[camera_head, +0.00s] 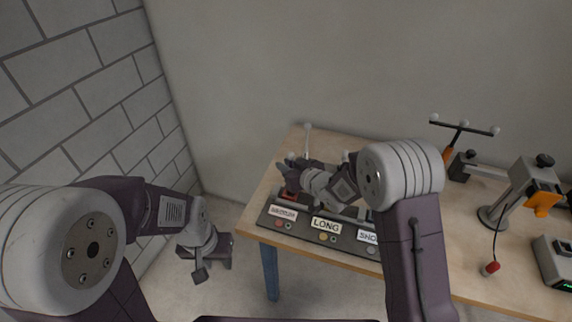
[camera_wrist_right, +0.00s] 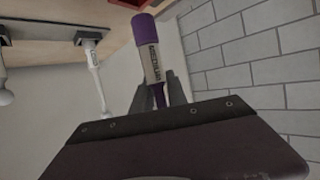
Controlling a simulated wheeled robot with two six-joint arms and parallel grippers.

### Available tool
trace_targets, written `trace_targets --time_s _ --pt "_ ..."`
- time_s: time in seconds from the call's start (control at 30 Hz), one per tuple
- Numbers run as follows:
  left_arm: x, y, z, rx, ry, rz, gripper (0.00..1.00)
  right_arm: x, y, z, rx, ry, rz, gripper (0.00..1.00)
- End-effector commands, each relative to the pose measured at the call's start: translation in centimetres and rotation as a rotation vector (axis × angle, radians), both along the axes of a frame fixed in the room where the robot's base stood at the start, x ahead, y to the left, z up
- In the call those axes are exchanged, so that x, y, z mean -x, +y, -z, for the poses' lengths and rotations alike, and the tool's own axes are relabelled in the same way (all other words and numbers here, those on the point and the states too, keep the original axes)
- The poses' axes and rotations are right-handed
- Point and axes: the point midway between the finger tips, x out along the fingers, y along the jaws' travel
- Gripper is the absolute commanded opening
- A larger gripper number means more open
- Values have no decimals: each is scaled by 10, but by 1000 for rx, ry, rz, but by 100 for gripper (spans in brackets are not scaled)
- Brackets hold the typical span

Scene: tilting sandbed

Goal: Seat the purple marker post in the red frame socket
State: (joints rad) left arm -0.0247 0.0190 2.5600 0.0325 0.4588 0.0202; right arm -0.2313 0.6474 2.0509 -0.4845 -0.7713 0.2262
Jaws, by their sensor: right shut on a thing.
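The purple marker post (camera_wrist_right: 147,50) is held between the fingers of my right gripper (camera_wrist_right: 158,97) in the right wrist view. It has a pale printed label band around its middle, and its far end points to the top of that view. In the head view my right gripper (camera_head: 284,172) is over the left end of the dark rack, and I cannot make out the post there. A red part (camera_head: 290,193), probably the red frame socket, shows just below the gripper and is partly covered. I cannot tell whether the post touches it. My left gripper (camera_head: 207,262) hangs left of the table.
The dark rack (camera_head: 345,240) carries white labels, one reading LONG. A white ball-topped rod (camera_head: 307,140) stands behind my right gripper. Brick wall is at left.

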Motion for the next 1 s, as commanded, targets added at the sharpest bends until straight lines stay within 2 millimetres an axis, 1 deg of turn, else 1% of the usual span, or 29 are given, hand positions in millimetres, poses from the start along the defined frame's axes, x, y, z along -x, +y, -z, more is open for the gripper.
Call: trace_targets --time_s 0.03,0.4,0.53,0.8,0.83,0.9,1.0 --pt "0 0 8 0 0 0 36 0 0 9 0 0 0 0" --pt "0 0 33 0 0 0 36 0 0 39 0 -1 0 0" --pt "0 0 37 0 0 0 36 0 0 44 0 -1 0 0" --pt "0 0 36 0 0 0 36 0 0 43 0 -1 0 0" --pt "0 0 36 0 0 0 36 0 0 43 0 -1 0 27" --pt "0 0 36 0 0 0 36 0 0 43 0 -1 0 44" --pt "0 0 36 0 0 0 36 0 0 43 0 -1 0 44"
